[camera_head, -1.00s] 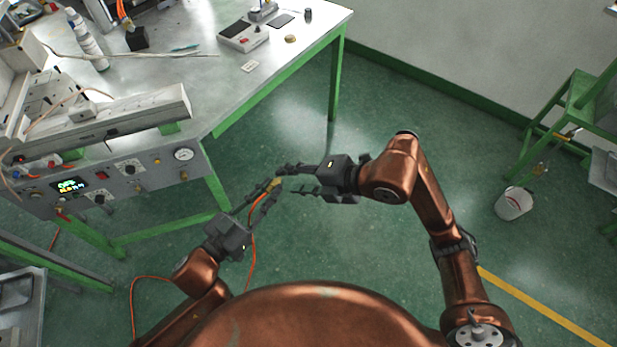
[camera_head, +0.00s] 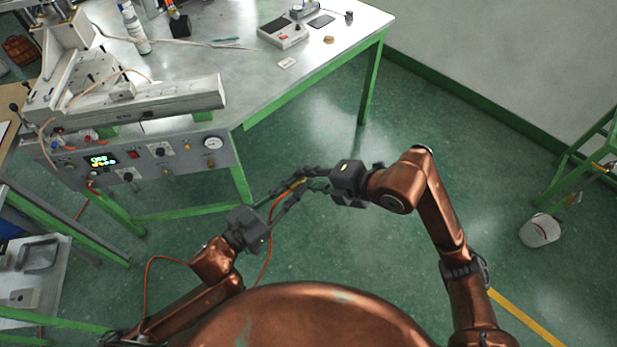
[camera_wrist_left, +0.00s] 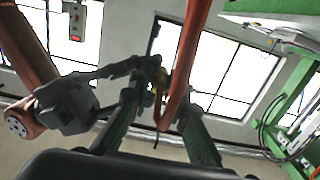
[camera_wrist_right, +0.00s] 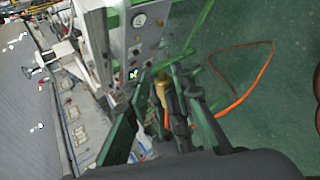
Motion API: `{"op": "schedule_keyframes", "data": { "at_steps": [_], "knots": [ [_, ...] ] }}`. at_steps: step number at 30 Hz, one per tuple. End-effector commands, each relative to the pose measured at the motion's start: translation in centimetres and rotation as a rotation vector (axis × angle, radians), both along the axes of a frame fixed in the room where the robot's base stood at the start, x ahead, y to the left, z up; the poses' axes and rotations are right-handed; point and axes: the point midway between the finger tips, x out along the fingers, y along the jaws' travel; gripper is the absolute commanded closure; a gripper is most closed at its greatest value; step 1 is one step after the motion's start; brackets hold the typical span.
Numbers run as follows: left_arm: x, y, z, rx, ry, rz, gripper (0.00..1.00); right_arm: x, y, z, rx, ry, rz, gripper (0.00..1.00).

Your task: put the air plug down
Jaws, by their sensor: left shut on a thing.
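The air plug (camera_head: 297,184) is a small brass-coloured piece on an orange hose (camera_head: 274,210). It hangs in the air over the floor, in front of the machine. My left gripper (camera_head: 289,190) is shut on it; the plug also shows between the left fingers in the left wrist view (camera_wrist_left: 159,82). My right gripper (camera_head: 304,181) is beside it, fingers apart around the plug's end.
The machine's control panel (camera_head: 130,163) with gauge and knobs stands at left, under a steel table (camera_head: 240,75) with green legs. The floor between is clear. The orange hose loops down beside my left arm.

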Motion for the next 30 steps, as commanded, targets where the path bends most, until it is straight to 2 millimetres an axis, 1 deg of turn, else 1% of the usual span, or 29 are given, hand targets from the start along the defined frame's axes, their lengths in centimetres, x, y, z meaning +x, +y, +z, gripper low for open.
{"op": "schedule_keyframes", "data": {
  "at_steps": [1,6,7,8,14,15,24,28,30],
  "knots": [
    [0.0,0.0,0.1,0.001,-0.002,0.001,1.00,-0.2,0.1,0.0,0.000,0.002,0.005,0.89],
    [0.0,0.0,0.1,0.000,-0.003,0.001,1.00,-0.2,0.1,-0.1,0.000,0.003,0.005,1.00],
    [0.1,0.0,0.1,0.000,-0.003,0.001,1.00,-0.2,0.1,-0.1,0.000,0.004,0.006,1.00],
    [0.1,0.0,0.1,0.000,-0.003,0.001,1.00,-0.3,0.1,-0.1,0.000,0.004,0.006,0.78],
    [0.1,0.1,0.1,0.000,-0.004,0.002,1.00,-0.3,0.1,-0.1,-0.001,0.004,0.008,0.64],
    [0.1,0.0,0.1,0.000,-0.004,0.002,1.00,-0.3,0.2,-0.1,-0.001,0.005,0.008,0.63],
    [0.1,0.1,0.1,0.001,-0.003,0.003,1.00,-0.4,0.0,0.0,-0.001,0.005,0.008,0.63],
    [0.1,0.1,0.1,0.002,-0.003,0.004,1.00,-0.9,-0.7,0.7,0.000,0.004,0.010,0.63],
    [0.1,0.1,0.1,0.002,-0.003,0.004,1.00,-1.2,-1.4,1.3,-0.001,0.003,0.008,0.63]
  ]
}}
